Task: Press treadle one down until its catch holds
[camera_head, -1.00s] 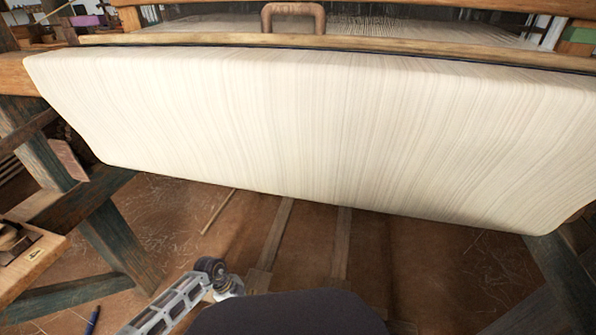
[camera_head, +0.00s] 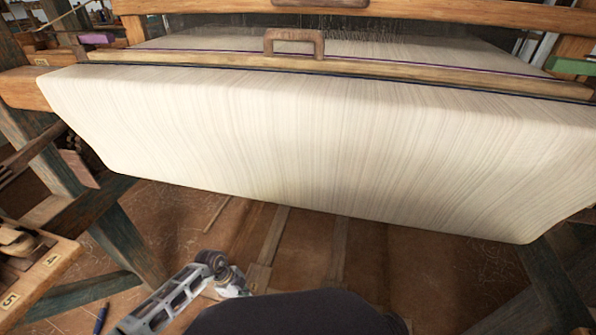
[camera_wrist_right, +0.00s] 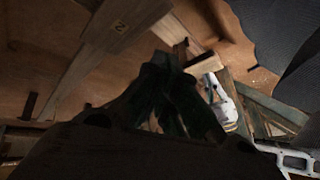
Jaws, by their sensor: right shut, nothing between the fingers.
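In the head view two narrow wooden treadles run along the floor below the cloth, a left one (camera_head: 273,236) and a right one (camera_head: 338,250). Their number marks cannot be read there. The right wrist view shows a wide treadle board marked 2 (camera_wrist_right: 118,28). A lighter wooden piece (camera_wrist_right: 205,63), perhaps the end of treadle one, lies just beyond my right gripper (camera_wrist_right: 168,62). That gripper is shut and empty, its fingers dark and close together; contact with the wood cannot be judged. No catch can be made out. My left arm shows, but its fingers do not.
The pale cloth-covered beam (camera_head: 310,150) spans the loom above the treadles. Dark timber legs (camera_head: 125,240) stand at the left. A wooden tray (camera_head: 45,275) with numbered slots is at the left edge. A blue pen-like object (camera_head: 101,318) lies on the brown floor.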

